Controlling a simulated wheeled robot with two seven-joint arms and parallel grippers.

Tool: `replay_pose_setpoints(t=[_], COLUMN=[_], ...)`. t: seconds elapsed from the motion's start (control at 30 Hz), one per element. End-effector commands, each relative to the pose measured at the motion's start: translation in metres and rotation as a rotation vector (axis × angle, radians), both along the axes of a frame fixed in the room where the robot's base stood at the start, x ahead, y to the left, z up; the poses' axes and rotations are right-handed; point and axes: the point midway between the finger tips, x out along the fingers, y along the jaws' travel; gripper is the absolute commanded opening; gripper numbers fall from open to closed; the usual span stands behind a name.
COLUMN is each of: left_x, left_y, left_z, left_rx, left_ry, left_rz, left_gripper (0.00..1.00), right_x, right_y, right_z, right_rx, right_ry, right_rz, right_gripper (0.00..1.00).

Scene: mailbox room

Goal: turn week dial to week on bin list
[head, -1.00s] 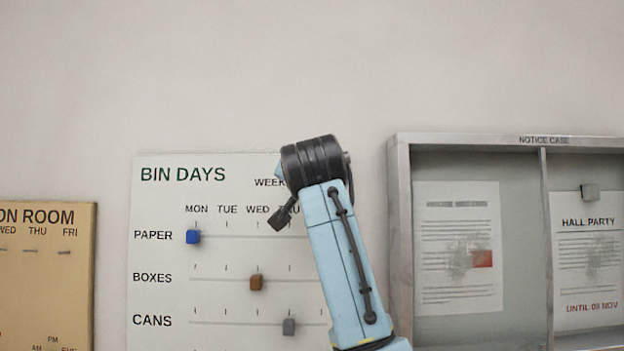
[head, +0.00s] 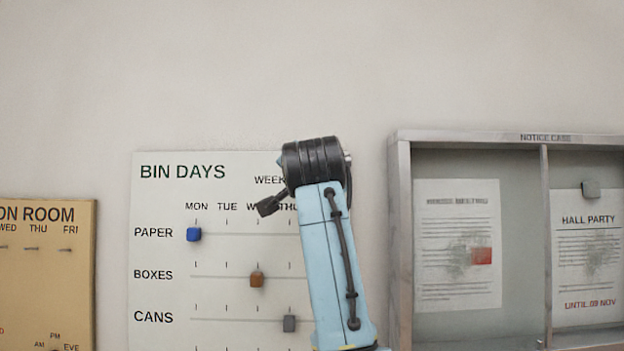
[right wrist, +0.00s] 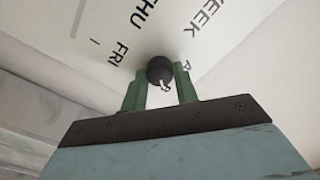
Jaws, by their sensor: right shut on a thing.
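The week dial (right wrist: 158,67) is a small dark round knob with a white pointer mark, on the white BIN DAYS board (head: 160,210). In the right wrist view my right gripper (right wrist: 160,76) has its green fingers shut on the dial, one on each side. In the head view my right arm hides the dial and the board's right part, leaving only part of the word WEEK. My left gripper is out of view.
A grey-framed notice case (head: 400,240) stands just right of my arm, holding papers, one headed HALL PARTY. A tan room board (head: 84,280) hangs at left. Blue (head: 194,234), brown (head: 257,279) and grey (head: 289,323) sliders sit on the board's rows.

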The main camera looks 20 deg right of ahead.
Motion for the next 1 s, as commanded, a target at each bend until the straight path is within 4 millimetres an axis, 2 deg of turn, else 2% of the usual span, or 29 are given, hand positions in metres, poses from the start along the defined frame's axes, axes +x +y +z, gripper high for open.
replay_pose_setpoints(t=[0.07, 0.1, 0.27, 0.53, 0.67, 0.77, 1.0], left_x=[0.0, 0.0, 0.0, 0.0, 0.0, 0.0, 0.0], left_y=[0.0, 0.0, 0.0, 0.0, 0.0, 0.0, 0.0], left_z=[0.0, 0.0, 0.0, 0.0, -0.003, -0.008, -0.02], left_rx=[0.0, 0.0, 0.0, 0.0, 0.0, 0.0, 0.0], left_ry=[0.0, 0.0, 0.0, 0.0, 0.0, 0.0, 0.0], left_rz=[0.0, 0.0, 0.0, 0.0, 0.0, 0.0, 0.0], left_gripper=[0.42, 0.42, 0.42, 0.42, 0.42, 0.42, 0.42], right_x=[0.0, 0.0, 0.0, -0.001, -0.009, -0.024, -0.077], right_y=[0.0, 0.0, 0.0, 0.0, 0.003, 0.008, 0.023], right_z=[0.0, 0.0, 0.0, 0.0, 0.0, -0.001, -0.002], right_rx=[0.0, -0.001, -0.001, -0.001, -0.001, -0.001, 0.001], right_ry=[-0.001, 0.0, 0.0, 0.0, -0.003, -0.004, -0.003], right_rz=[-0.001, -0.001, -0.001, -0.001, 0.0, 0.002, 0.003], right_gripper=[0.07, 0.32, 0.51, 0.51, 0.51, 0.51, 0.51])
